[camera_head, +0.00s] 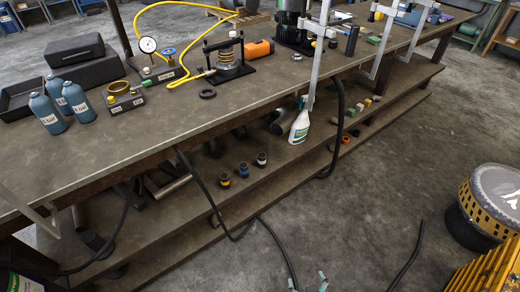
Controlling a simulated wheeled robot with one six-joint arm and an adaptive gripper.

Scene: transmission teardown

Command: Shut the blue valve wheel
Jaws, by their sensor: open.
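The blue valve wheel (168,52) is small and sits on a dark block on the workbench, just right of a round white pressure gauge (148,45). A yellow hose runs from this block area to the press-like fixture at its right. My gripper (308,282) shows only as two pale-green fingertips at the bottom edge, apart from each other with nothing seen between them. It is far from the wheel, in front of the bench and over the floor. The rest of the gripper is out of the frame.
The workbench (110,160) holds blue bottles (48,115), a black case (75,50), a brass ring on a block (120,95), a clamp fixture (228,62) and a black ring (208,94). A white spray bottle (300,125) stands on the shelf below. A drum (490,200) is at right.

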